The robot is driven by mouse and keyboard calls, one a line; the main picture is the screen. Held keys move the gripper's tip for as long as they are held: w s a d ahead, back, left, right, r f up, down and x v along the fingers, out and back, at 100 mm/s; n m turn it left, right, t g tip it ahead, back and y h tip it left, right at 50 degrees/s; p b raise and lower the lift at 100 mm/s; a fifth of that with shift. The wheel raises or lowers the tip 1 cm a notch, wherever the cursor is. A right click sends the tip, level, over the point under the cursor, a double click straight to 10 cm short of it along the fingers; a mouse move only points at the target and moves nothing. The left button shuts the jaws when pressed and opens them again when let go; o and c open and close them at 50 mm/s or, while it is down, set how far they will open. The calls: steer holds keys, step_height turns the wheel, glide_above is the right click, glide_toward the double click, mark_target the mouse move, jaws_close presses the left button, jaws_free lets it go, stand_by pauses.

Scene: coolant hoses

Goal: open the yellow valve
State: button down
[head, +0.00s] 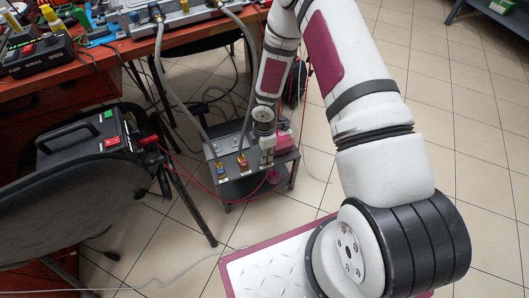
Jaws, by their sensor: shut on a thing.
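A grey valve block (230,172) stands on a small low dark stand on the floor. Its front carries a blue-handled valve (219,168) at the left and a red-handled valve (242,163) in the middle, each with a brass-yellow part. My gripper (267,158) reaches down at the right end of the block, with its fingers shut. It covers the spot to the right of the red-handled valve. The yellow valve appears to be in its grip there, but its handle is hidden, so its angle cannot be told.
Grey hoses (161,62) run from a similar block on the red-brown workbench (75,82) down to the low block. A black case (84,140) rests on a chair at left. A pink-red box (283,139) sits behind my gripper. Tiled floor is free at right.

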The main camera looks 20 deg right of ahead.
steer(key=c, duration=1.7)
jaws_free()
step_height(320, 180, up, 12)
steer(key=shift+r, duration=0.1)
